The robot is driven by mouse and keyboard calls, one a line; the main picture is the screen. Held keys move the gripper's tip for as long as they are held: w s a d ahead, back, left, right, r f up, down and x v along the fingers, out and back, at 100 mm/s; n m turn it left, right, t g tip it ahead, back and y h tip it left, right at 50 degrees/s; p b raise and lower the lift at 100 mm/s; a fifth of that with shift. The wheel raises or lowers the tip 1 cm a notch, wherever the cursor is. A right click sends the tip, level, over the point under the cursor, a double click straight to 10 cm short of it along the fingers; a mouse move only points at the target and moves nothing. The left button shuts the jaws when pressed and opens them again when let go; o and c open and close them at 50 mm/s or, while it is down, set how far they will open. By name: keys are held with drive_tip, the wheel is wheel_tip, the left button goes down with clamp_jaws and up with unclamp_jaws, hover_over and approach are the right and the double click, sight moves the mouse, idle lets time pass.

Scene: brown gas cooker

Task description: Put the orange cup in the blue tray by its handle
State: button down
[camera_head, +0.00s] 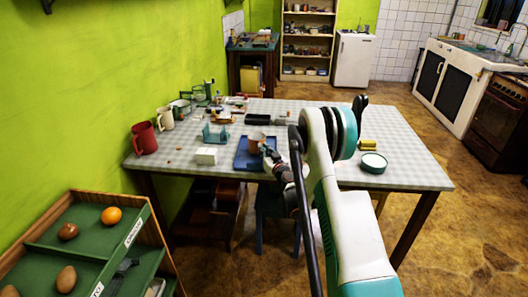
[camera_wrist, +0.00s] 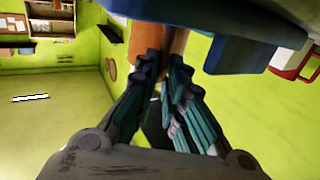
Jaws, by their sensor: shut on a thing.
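The fingers hide the handle, so the exact grip is unclear. The blue tray (camera_wrist: 235,55) shows close beside the fingertips in the wrist view.
A checked table (camera_head: 400,175) bears the tray. A white box (camera_head: 206,156) and a light blue rack (camera_head: 215,134) stand left of it. A red mug (camera_head: 145,138) is at the left edge. A round teal-rimmed dish (camera_head: 373,162) and a yellow sponge (camera_head: 368,145) lie at right.

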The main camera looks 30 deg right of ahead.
drive_tip(key=shift+f, duration=0.7)
idle(0.4)
drive_tip(key=c, duration=1.6)
unclamp_jaws()
